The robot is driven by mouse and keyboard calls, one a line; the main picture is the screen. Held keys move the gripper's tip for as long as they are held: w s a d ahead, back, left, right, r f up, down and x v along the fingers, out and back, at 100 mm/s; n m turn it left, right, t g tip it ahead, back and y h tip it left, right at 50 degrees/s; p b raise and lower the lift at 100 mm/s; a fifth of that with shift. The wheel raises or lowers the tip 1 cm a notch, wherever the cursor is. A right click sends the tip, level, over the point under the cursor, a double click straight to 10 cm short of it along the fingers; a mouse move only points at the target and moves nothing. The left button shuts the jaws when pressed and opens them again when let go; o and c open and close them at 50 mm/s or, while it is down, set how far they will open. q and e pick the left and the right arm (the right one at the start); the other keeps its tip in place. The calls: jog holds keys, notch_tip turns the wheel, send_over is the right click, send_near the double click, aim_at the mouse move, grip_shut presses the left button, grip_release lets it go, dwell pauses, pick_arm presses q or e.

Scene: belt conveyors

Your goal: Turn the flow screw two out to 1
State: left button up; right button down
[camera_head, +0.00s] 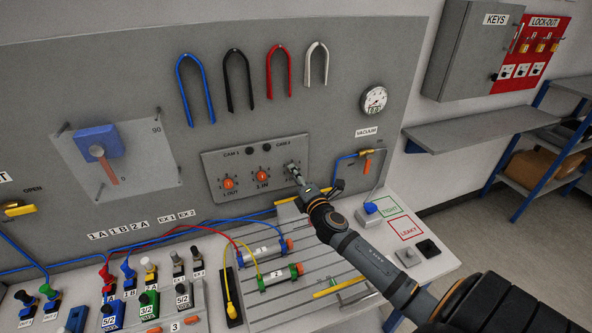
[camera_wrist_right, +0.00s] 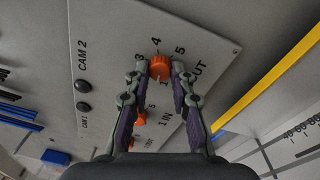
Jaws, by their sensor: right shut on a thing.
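The flow screw two out is an orange round knob (camera_wrist_right: 160,67) at the far end of a grey panel, between my right gripper's fingertips (camera_wrist_right: 160,72). Scale numbers 3, 4 and 5 and part of the word OUT show around it. My right gripper is shut on this knob. In the head view the gripper (camera_head: 295,172) covers the knob at the panel's right end. The knob's exact setting cannot be read. My left gripper is not in view.
On the same panel (camera_head: 240,158) sit the orange 1 IN screw (camera_head: 261,176) and 1 OUT screw (camera_head: 228,183). A yellow-and-orange vacuum valve (camera_head: 366,160) is close to the right. Cylinders (camera_head: 279,275) and hoses lie on the bench below.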

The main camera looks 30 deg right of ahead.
jog(key=shift+n+p, duration=1.35)
jog(key=shift+n, duration=0.85)
jog(key=c, duration=1.1)
grip_release()
jog(key=shift+c, duration=0.2)
jog(key=s+a, duration=0.2)
jog(key=s, duration=1)
